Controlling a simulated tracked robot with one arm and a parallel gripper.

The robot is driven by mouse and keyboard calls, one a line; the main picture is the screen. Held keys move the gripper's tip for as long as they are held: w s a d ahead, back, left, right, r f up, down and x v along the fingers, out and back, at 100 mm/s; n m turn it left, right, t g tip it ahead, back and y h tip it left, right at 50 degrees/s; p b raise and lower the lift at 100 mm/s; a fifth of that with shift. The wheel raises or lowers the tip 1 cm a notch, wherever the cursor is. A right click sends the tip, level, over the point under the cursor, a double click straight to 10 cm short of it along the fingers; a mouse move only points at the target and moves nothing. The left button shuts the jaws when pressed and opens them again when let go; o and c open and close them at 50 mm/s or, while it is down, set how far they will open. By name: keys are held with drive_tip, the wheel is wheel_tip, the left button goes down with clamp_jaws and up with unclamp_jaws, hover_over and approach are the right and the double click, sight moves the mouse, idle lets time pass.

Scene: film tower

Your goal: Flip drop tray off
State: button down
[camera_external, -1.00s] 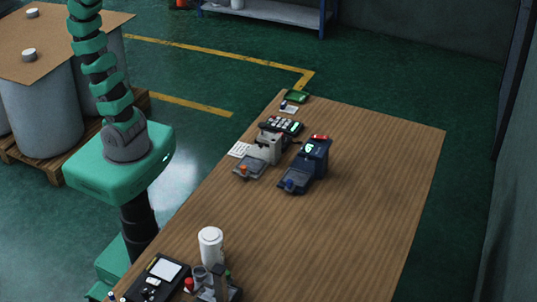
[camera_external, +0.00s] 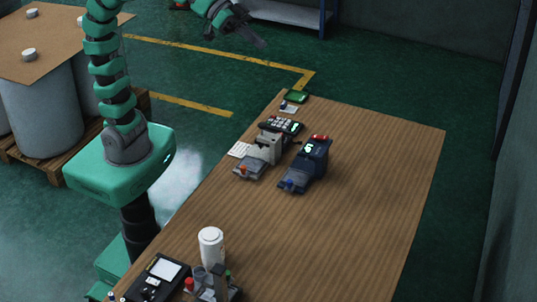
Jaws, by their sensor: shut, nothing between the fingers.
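My gripper (camera_external: 258,43) is shut and empty, high in the air above the floor beyond the table's far left end. A dark blue device (camera_external: 316,158) with a red top and a small lit display stands on the table; a low tray-like part (camera_external: 293,180) with a blue knob juts from its front. A beige device (camera_external: 268,146) stands to its left, with a grey tray-like part (camera_external: 248,168) and an orange knob at its front. I cannot tell which one is the drop tray or how any switch is set. My gripper is well apart from both.
A keypad device (camera_external: 283,126), a white card (camera_external: 239,149) and a green item (camera_external: 297,96) lie near the devices. The table's right side (camera_external: 385,190) is clear.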

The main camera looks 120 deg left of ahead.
drive_tip(key=w+d+f+n+g+h+b, duration=0.1)
drive_tip(key=d+f+n+g+h, duration=0.1)
drive_tip(key=f, duration=1.4)
drive_tip(key=w+d+f+n+g+h+b, duration=0.1)
drive_tip(key=d+f+n+g, duration=0.4)
drive_tip(key=f, duration=1.2)
drive_tip(key=w+d+f+n+g+h+b, duration=0.1)
drive_tip(key=w+d+f+n+g+h, duration=0.2)
drive_tip(key=f, duration=1.4)
drive_tip(key=d+n+g+h, duration=0.1)
drive_tip(key=n+g, duration=0.2)
drive_tip(key=shift+w+d+n+g, duration=0.15)
drive_tip(key=shift+n+g, duration=0.15)
drive_tip(key=shift+f, duration=0.15)
drive_tip(key=b+x, duration=0.1)
drive_tip(key=x, duration=0.8)
drive_tip(key=shift+d+f, duration=0.1)
drive_tip(key=shift+d, duration=0.15)
drive_tip(key=d, duration=0.3)
drive_tip(key=shift+s+d+f+b, duration=0.1)
drive_tip(key=shift+s+f+b, duration=0.05)
drive_tip(key=shift+s+b, duration=0.25)
drive_tip(key=shift+d, duration=0.55)
drive_tip(key=shift+d, duration=0.1)
